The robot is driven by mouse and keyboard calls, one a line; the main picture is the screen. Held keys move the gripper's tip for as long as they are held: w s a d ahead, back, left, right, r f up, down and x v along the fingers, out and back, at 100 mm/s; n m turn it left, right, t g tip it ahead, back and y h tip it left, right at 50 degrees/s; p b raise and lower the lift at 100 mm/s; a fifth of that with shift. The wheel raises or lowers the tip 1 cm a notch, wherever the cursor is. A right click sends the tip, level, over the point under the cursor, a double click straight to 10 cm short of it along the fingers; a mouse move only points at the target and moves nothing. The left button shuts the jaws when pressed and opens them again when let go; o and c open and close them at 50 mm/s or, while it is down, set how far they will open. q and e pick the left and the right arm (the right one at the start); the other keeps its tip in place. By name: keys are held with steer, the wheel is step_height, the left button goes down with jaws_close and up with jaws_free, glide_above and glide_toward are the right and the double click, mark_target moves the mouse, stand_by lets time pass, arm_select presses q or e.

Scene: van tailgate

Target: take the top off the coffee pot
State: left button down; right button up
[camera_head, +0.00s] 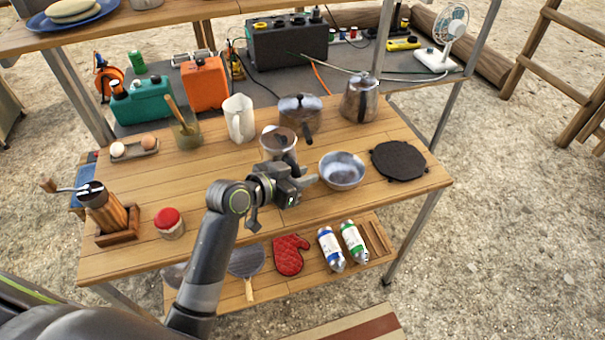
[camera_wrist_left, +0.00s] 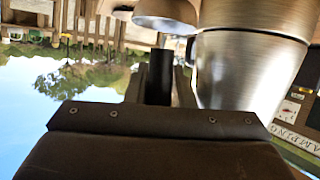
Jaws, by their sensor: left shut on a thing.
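The coffee pot (camera_head: 277,141) is a shiny metal pot near the middle of the wooden table, with a dark handle on its near side. In the left wrist view, which is upside down, its metal body (camera_wrist_left: 240,70) fills the right side, with a waist between two sections. My left gripper (camera_head: 291,172) is shut on the black handle (camera_wrist_left: 161,75) of the pot. The top and base look joined at the waist. My gripper hides part of the pot's near side in the head view. My right gripper is not in view.
A metal bowl (camera_head: 342,170) stands close right of the pot, with a black trivet (camera_head: 399,160) beyond. A lidded saucepan (camera_head: 300,116), a kettle (camera_head: 360,99) and a white jug (camera_head: 239,118) stand behind. A red-lidded jar (camera_head: 169,223) and a grinder (camera_head: 100,208) are left. Bare wood lies front centre-left.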

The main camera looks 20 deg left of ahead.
arm_select(q)
steer(key=shift+s+f+b, duration=0.1)
steer(key=shift+f+b, duration=0.45)
steer(key=shift+f, duration=0.2)
stand_by(1.3)
steer(key=shift+w+d+n+t+y+p, duration=0.2)
steer(key=shift+w+n+t+y+p, duration=0.1)
steer(key=shift+n+y+p, duration=0.25)
steer(key=shift+f, duration=0.1)
steer(key=shift+w+r+n+t+y+p, duration=0.1)
steer(key=shift+r+n+t+y+p, duration=0.15)
steer(key=shift+n+t+y+p, duration=0.7)
steer(key=shift+g+p, duration=0.35)
steer(key=shift+g, duration=0.1)
steer(key=shift+r, duration=0.1)
